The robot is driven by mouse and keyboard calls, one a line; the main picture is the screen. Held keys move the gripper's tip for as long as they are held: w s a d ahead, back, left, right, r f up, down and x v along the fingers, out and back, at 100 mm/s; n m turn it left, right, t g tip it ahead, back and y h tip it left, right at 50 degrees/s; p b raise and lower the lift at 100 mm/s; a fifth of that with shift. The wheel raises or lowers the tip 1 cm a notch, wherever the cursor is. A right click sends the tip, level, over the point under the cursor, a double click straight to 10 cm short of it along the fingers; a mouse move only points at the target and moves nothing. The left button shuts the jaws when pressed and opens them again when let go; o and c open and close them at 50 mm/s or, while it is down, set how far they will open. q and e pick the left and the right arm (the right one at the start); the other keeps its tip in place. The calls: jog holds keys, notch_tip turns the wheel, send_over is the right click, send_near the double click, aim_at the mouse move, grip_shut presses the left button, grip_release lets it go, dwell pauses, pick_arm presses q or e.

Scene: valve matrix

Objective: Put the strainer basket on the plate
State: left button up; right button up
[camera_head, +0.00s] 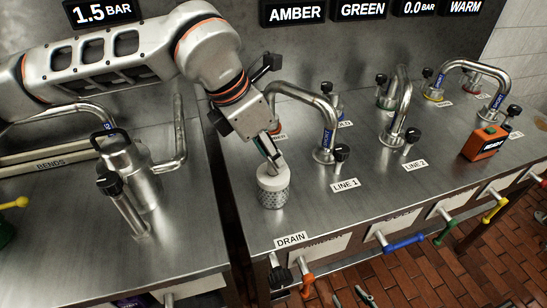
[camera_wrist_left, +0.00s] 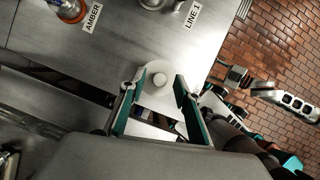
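The strainer basket (camera_head: 273,192) stands upright on the steel counter, with perforated metal sides and a white top with a knob. Its round white top (camera_wrist_left: 156,72) and pale knob also show in the left wrist view. My left gripper (camera_head: 270,155) is just above the basket. In the left wrist view its two fingers (camera_wrist_left: 155,95) are spread apart near the white top, with nothing clamped between them. My right gripper (camera_head: 352,299) shows at the bottom edge, its dark fingertips apart and empty. I cannot make out a separate plate.
A DRAIN label (camera_head: 291,240) lies in front of the basket. Pipe bends and valves stand behind it, including one by the LINE 1 label (camera_head: 345,185). A steel canister (camera_head: 130,170) stands left, across a gap. An orange box (camera_head: 484,142) is at right.

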pick_arm(q)
jog(key=v, duration=0.9)
jog(key=shift+r, duration=0.25)
jog(key=shift+s+a, duration=0.1)
jog(key=shift+a, duration=0.05)
